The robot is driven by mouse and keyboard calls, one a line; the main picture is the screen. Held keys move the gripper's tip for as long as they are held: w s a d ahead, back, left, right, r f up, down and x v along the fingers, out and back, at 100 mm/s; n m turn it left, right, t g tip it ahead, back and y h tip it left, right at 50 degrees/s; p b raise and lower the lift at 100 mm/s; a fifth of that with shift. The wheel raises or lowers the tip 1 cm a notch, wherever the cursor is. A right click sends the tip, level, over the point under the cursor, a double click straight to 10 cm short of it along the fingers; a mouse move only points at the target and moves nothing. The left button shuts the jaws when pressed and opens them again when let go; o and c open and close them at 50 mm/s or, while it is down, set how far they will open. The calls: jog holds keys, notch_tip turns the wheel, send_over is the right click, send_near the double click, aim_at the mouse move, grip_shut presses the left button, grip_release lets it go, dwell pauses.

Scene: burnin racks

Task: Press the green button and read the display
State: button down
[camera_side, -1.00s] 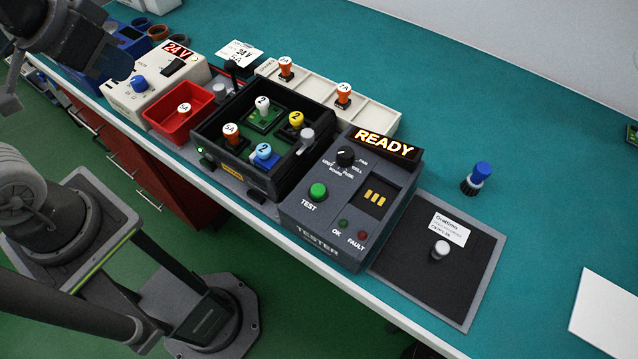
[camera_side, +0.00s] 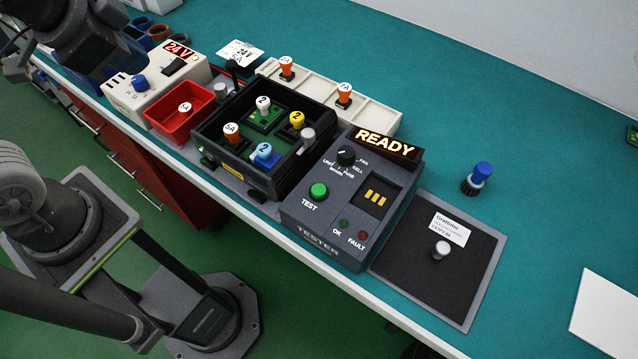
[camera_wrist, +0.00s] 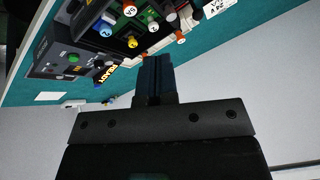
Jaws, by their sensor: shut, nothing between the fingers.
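The green button (camera_side: 318,191), labelled TEST, sits on top of the grey tester (camera_side: 322,246). Nothing touches it. The tester's display (camera_side: 386,144) is lit and reads READY. Below the knob side, a slot (camera_side: 375,199) shows three yellow bars. The OK lamp (camera_side: 344,223) and FAULT lamp (camera_side: 362,236) look dark. In the wrist view, my gripper (camera_wrist: 154,62) is shut and empty, with the green button (camera_wrist: 73,57) to its left. In the side view, my arm is at the top left, well away from the tester; the fingertips cannot be made out clearly there.
A black tray (camera_side: 238,172) with several numbered fuses stands left of the tester. Beyond it are a red bin (camera_side: 172,122) and a 24 V supply (camera_side: 122,99). A dark mat (camera_side: 405,265) with a small knob lies right. A blue-topped piece (camera_side: 481,172) stands on the teal bench.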

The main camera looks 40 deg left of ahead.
jog(key=w+d+m+t, duration=0.1)
jog(key=w+d+m, duration=0.35)
jog(key=m, duration=0.75)
jog(key=m+t+h, duration=0.2)
jog(key=m+h, duration=0.2)
jog(key=m, duration=2.9)
send_over(319, 193)
jog(key=shift+w+f, duration=0.1)
jog(key=shift+f, duration=2.35)
jog(key=shift+f, duration=4.4)
jog(key=shift+f, duration=0.4)
